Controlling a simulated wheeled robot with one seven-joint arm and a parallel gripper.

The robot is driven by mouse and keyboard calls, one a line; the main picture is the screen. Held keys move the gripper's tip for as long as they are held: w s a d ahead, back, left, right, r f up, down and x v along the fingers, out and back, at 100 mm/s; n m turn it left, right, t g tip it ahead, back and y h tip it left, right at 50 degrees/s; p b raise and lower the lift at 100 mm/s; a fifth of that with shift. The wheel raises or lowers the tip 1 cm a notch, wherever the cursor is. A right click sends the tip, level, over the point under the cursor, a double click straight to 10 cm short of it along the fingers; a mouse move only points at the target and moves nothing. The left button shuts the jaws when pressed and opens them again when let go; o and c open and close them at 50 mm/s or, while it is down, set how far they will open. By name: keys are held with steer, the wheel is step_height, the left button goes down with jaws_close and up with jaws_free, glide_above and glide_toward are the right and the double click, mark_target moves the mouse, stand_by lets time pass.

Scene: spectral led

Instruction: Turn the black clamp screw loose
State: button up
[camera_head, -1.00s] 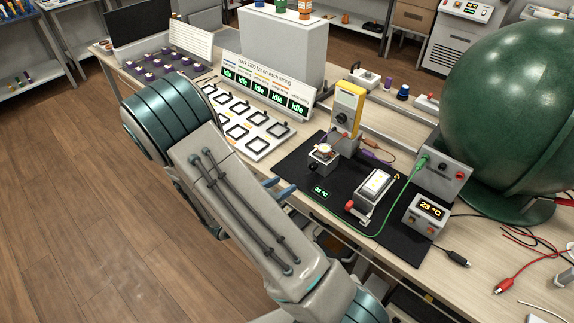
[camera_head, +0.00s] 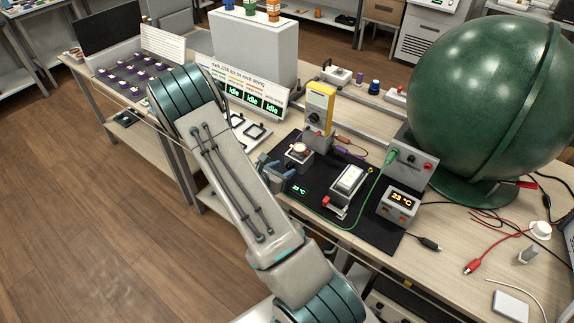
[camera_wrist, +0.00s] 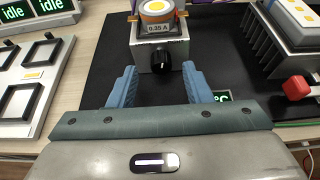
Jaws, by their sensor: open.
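The black clamp screw (camera_wrist: 161,60) is a dark knob with a light mark on the front of a grey block (camera_wrist: 146,62) in the wrist view. The block holds a round lit LED piece with an orange ring (camera_wrist: 158,14) and a 0.35 A label. The same block shows on the black mat in the head view (camera_head: 297,158). My gripper (camera_wrist: 157,78) is open, its two blue fingers either side of the screw's line and short of it in the picture. In the head view the blue fingers (camera_head: 272,171) are left of the block, partly hidden by my arm.
A yellow meter (camera_head: 320,106) stands behind. A large green sphere (camera_head: 480,100) is at right.

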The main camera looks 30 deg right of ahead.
steer(key=shift+x, duration=1.25)
steer(key=shift+r, duration=0.1)
jaws_close()
steer(key=shift+w+a+n+g+h+p, duration=0.1)
steer(key=shift+w+n+g+h+p, duration=0.15)
steer(key=shift+n+g+p, duration=0.55)
steer(key=n+g+h, duration=0.1)
steer(key=n, duration=0.2)
steer(key=shift+w, duration=0.1)
steer(key=n, duration=0.1)
steer(key=n+g+h, duration=0.1)
steer(key=n, duration=0.2)
steer(key=shift+w+a+f+g+h, duration=0.15)
steer(key=shift+w+f+g+h, duration=0.1)
steer(key=shift+g+h, duration=0.15)
